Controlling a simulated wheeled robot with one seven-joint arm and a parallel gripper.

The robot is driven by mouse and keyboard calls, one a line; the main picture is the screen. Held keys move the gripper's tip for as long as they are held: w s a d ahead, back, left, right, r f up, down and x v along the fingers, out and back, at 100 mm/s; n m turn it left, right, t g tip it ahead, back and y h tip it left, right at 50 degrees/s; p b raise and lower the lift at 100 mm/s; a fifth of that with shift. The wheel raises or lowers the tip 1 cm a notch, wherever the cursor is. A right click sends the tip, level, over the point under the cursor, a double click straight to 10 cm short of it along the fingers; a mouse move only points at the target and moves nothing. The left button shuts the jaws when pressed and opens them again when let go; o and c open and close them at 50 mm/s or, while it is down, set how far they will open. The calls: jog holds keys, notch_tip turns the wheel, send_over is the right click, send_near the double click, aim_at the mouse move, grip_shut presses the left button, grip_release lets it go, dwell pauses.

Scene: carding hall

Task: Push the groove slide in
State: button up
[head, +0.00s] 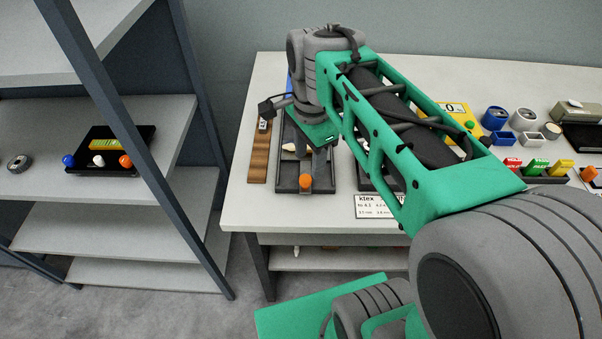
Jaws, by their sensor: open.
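A dark grey grooved unit (290,184) lies near the front left of the table; it looks like the groove slide and its frame. An orange knob (306,181) stands at its front end. A small pale piece (289,147) shows in it further back. My gripper (312,148) is over the unit, behind the orange knob, and points down. It is open. My green wrist and arm hide most of the fingers and the back of the unit, so I cannot tell whether they touch it or how far the slide stands out.
A wooden strip (259,152) lies left of the unit. A white label card (372,206) is at the table's front edge. Blue and grey cups, a yellow box (457,115) and coloured blocks stand to the right. A shelf rack (120,140) with a black tray is at left.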

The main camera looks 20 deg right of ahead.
aim_at(306, 178)
jog(key=m, duration=0.1)
jog(key=w+r+m, duration=0.1)
jog(key=m, duration=0.1)
jog(key=shift+a+g, duration=0.1)
jog(key=shift+g, duration=0.2)
jog(key=shift+f+m, duration=0.25)
jog(key=shift+m, duration=0.05)
notch_tip(306, 178, down, 7)
jog(key=shift+f, duration=0.15)
jog(key=shift+c, duration=0.3)
grip_shut()
dwell(0.5)
